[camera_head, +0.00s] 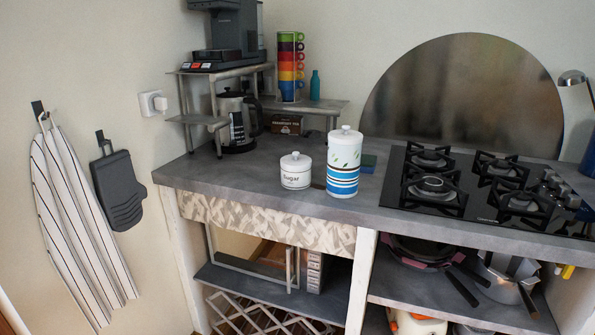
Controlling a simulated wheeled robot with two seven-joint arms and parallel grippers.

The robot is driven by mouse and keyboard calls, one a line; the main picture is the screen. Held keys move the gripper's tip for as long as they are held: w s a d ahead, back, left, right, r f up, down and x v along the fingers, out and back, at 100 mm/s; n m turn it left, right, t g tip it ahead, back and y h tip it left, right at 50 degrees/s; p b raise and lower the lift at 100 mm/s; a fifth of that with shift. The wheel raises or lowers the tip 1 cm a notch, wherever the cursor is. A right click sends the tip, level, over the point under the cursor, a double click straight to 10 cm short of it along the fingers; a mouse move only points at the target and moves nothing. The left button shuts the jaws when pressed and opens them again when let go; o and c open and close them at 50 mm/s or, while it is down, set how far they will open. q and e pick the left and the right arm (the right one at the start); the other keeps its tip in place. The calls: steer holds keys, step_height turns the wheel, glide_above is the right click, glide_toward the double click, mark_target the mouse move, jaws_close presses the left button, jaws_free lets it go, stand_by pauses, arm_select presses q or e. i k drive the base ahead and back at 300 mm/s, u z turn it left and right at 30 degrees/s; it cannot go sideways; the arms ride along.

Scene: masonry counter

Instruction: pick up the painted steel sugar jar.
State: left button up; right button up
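The sugar jar (296,172) is short, white and round, with a lidded top and the word "Sugar" on its front. It stands upright on the grey counter (240,172), near the front edge. A taller white canister (343,165) with blue and dark stripes and a leaf pattern stands close to its right. Neither of my grippers shows in the head view.
A metal shelf stand (319,105) behind holds a coffee machine, stacked coloured mugs (290,68) and a teal bottle (315,86). A black gas hob (470,185) lies to the right. The counter left of the jar is clear.

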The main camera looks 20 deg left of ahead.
mark_target(291, 180)
steer(key=u, duration=0.5)
steer(key=k, duration=0.6)
steer(key=z, duration=0.05)
steer(key=i, duration=0.45)
steer(key=z, duration=0.75)
steer(key=i, duration=0.85)
steer(key=u, duration=0.3)
